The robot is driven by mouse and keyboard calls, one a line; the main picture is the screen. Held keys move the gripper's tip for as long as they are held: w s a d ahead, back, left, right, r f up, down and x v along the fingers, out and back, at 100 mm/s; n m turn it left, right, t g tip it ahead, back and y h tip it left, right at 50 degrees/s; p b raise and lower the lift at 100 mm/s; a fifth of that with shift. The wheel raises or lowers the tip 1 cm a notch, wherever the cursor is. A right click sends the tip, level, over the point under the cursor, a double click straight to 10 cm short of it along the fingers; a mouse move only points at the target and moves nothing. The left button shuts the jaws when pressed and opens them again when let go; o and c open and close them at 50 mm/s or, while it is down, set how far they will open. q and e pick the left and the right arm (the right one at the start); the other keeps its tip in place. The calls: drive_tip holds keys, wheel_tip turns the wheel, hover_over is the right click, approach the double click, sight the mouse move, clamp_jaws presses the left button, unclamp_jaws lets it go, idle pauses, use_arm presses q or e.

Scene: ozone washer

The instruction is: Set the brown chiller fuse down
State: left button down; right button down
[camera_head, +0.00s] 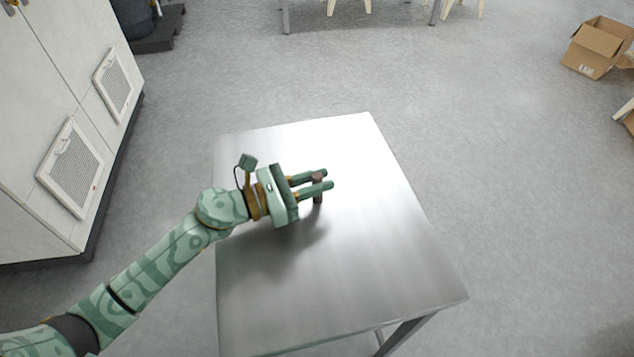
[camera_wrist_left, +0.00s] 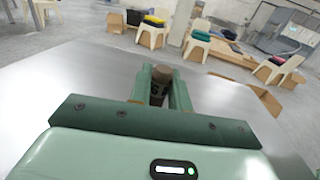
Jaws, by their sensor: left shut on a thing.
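The brown chiller fuse (camera_head: 317,196) is a small brown cylinder, upright between the fingers of my left gripper (camera_head: 319,179). The gripper is shut on it, over the metal table (camera_head: 350,270). The fuse (camera_wrist_left: 161,75) also shows between the two green fingers in the left wrist view, its top rising just above them. I cannot tell whether its lower end touches the table. My right gripper is not in view.
The tabletop is otherwise bare, with free room to the right and front. A white cabinet (camera_head: 40,120) with vents stands at the left. An open cardboard box (camera_head: 592,50) lies on the floor at the far right. Chairs (camera_wrist_left: 197,45) stand in the background.

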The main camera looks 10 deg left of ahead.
use_arm(q)
drive_tip(key=shift+r, duration=0.1)
drive_tip(key=shift+f, duration=0.25)
drive_tip(key=c, duration=1.3)
unclamp_jaws()
drive_tip(key=shift+r, duration=0.2)
drive_tip(key=shift+s+a+r, duration=0.1)
drive_tip(key=shift+a, duration=0.05)
drive_tip(key=v, duration=1.1)
drive_tip(key=shift+s+a, duration=0.25)
drive_tip(key=shift+a, duration=0.05)
